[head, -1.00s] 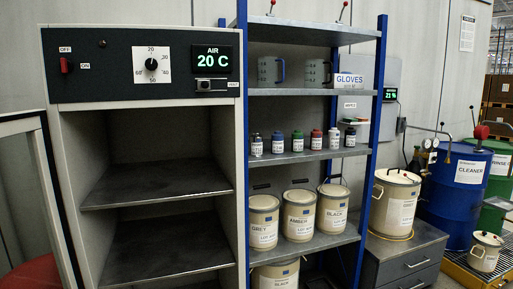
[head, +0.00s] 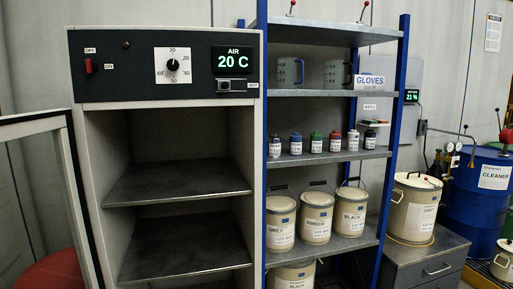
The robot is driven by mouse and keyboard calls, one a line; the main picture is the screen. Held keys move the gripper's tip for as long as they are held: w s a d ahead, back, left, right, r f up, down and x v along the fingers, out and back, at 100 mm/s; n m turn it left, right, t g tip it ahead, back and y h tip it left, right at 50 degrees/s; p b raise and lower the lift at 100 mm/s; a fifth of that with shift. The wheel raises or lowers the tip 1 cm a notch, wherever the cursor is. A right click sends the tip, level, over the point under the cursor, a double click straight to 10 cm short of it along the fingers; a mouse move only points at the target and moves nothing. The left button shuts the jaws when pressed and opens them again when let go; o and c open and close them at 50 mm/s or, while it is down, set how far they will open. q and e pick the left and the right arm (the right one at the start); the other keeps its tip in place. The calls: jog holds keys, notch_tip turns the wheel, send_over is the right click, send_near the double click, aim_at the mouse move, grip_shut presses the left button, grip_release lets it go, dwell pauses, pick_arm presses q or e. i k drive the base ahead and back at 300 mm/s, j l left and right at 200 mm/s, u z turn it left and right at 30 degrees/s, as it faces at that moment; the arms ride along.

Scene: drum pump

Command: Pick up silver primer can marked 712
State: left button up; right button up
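No can with a readable 712 shows in the head view. On the middle shelf of the blue-framed rack stands a row of small bottles or cans with white labels: a dark one (head: 275,147), a grey one (head: 296,144), a green-topped one (head: 316,143), a red-topped one (head: 335,141), a dark-topped one (head: 353,140) and another dark one (head: 370,139). Their small label text is too small to read. Neither of my grippers is in view.
An open cabinet (head: 162,110) with empty shelves stands left, its door (head: 40,128) swung out. Another pail (head: 415,208) sits on a grey drawer unit (head: 435,268). A blue drum (head: 485,200) stands far right.

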aim_at(274, 143)
jog(key=i+l+u, duration=0.15)
jog(key=u, duration=0.2)
jog(key=i+l+u, duration=0.15)
jog(key=l+u, duration=0.2)
jog(key=i+l+u, duration=0.15)
jog(key=l, duration=0.2)
jog(key=i+l+u, duration=0.15)
jog(key=l, duration=0.25)
jog(key=i+l, duration=0.15)
jog(key=l, duration=0.4)
jog(key=i+l+u, duration=0.1)
jog(key=l, duration=0.5)
jog(key=i+l, duration=0.15)
jog(key=l, duration=0.45)
jog(key=i+l+u, duration=0.1)
jog(key=l, duration=0.45)
